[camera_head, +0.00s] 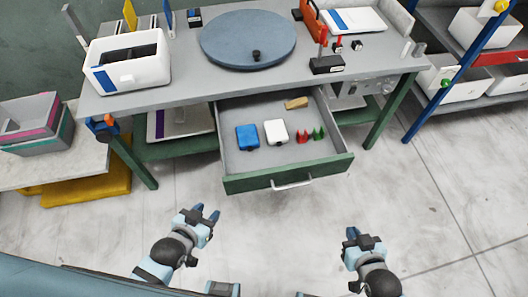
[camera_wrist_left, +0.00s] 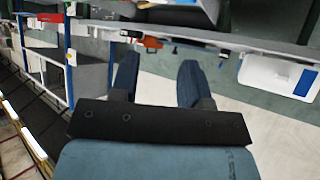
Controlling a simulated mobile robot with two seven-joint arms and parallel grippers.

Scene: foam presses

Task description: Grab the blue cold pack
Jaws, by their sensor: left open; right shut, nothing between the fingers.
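The blue cold pack (camera_head: 247,137) lies flat in the open drawer (camera_head: 235,184), at its left side, beside a white pack (camera_head: 276,132). My left gripper (camera_head: 207,213) is open and empty in front of the drawer, below and to the left of the pack in the head view. Its two blue fingers show apart in the left wrist view (camera_wrist_left: 158,82), with nothing between them. The cold pack cannot be made out in the left wrist view. My right gripper (camera_head: 352,233) is shut and empty, to the right in front of the drawer.
The drawer's green front and handle (camera_head: 293,183) stand toward me. The workbench top (camera_head: 185,75) carries a round blue disc (camera_head: 248,38) and a white bin (camera_head: 128,72).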

